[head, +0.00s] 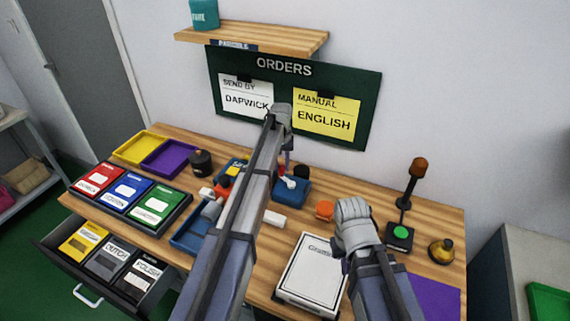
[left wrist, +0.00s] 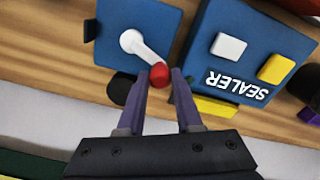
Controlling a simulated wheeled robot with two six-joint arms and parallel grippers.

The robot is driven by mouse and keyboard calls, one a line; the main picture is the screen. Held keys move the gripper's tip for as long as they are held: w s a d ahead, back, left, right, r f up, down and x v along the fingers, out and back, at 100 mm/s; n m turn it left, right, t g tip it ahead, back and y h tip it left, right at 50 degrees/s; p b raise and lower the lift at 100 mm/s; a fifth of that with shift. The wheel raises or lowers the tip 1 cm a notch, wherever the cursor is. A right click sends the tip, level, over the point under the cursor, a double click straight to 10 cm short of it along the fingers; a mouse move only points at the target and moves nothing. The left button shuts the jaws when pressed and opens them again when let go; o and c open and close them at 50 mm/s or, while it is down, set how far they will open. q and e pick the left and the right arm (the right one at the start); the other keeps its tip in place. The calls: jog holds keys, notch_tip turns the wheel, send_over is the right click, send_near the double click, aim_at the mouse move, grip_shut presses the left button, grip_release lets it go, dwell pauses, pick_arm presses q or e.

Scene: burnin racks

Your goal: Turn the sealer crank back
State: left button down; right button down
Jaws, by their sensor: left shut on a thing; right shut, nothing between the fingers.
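The sealer (left wrist: 248,52) is a blue machine with a white and a yellow block on top, named on its face. Beside it in the left wrist view is a blue housing (left wrist: 105,22) carrying a white crank arm (left wrist: 145,52) with a red knob (left wrist: 160,75). My left gripper (head: 288,168) reaches down over the crank; its two purple fingers are shut on the red knob. In the head view my left arm hides part of the sealer, and the knob is hard to make out. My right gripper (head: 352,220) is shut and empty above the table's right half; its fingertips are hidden.
A white box (head: 312,270) lies beside my right gripper. An orange-capped item (head: 324,209), a green button (head: 400,234) and a brass bell (head: 441,251) stand on the wooden table.

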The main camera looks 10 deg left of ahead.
pick_arm(q)
jog(key=shift+s+a+n, duration=0.2)
jog(key=shift+s+n, duration=0.3)
jog(key=shift+n, duration=0.6)
jog(key=shift+s+a+n, duration=0.2)
jog(key=shift+s+n, duration=0.25)
jog(key=shift+n, duration=0.65)
jog(key=c, duration=0.6)
grip_release()
jog(key=shift+r, duration=0.1)
notch_tip(320, 180, up, 8)
jog(key=p, duration=0.8)
pick_arm(e)
notch_tip(320, 180, up, 8)
pick_arm(q)
jog(key=shift+f, duration=0.2)
pick_arm(e)
jog(key=shift+f, duration=0.15)
